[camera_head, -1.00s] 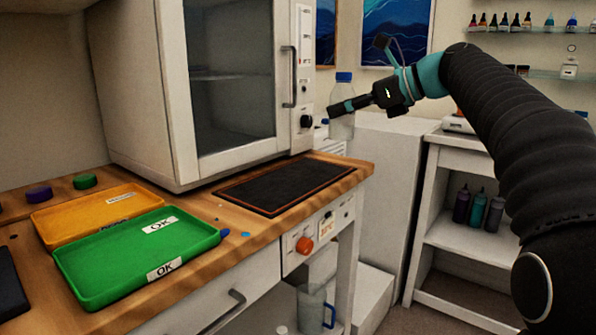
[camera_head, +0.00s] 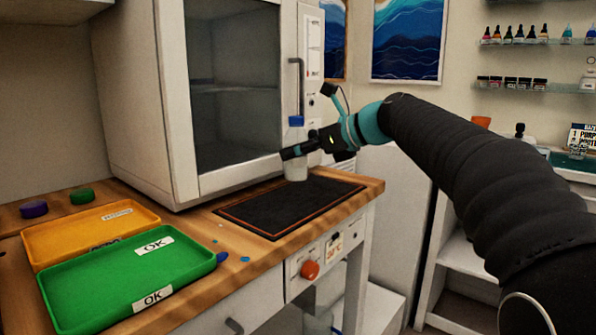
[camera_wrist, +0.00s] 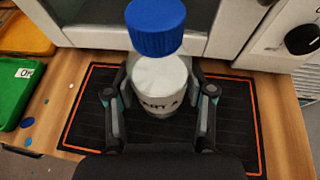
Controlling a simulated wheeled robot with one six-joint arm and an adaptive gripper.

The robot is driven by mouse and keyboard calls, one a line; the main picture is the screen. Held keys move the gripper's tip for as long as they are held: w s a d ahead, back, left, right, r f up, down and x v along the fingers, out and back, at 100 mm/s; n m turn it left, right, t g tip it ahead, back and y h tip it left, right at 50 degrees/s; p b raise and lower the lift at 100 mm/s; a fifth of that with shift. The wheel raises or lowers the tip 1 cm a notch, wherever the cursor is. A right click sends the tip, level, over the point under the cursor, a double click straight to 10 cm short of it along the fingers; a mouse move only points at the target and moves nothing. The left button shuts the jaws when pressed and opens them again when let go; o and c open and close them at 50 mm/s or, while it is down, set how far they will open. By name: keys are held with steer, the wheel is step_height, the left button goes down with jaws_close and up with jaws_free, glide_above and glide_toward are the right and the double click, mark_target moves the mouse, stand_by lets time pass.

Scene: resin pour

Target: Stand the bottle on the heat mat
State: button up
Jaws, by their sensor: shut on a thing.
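The clear bottle (camera_head: 296,172) has a blue cap and is upright. In the wrist view the bottle (camera_wrist: 160,84) carries a white label with partly readable "PART A" lettering. My gripper (camera_head: 297,151) is shut on the bottle's body, one finger on each side. The black heat mat (camera_head: 275,210) with an orange border lies on the wooden bench. In the wrist view the mat (camera_wrist: 84,125) spreads out on both sides below the bottle. The bottle's base is over the mat's back part in the head view; I cannot tell whether it touches.
A white oven cabinet (camera_head: 140,100) with a glass door stands just behind the mat. A green tray (camera_head: 100,280) and an orange tray (camera_head: 60,238) lie to the left. A red knob (camera_head: 310,270) is on the bench front. The mat's front part is clear.

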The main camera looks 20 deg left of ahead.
mark_target(307, 166)
steer(key=shift+f+b, duration=0.55)
steer(key=shift+f, duration=1.5)
steer(key=shift+f, duration=0.15)
steer(key=o, duration=1.3)
steer(key=shift+d+r, duration=0.25)
steer(key=v, duration=1.1)
steer(key=shift+s+d+r, duration=0.1)
steer(key=shift+d+r, duration=0.05)
steer(key=shift+d, duration=0.05)
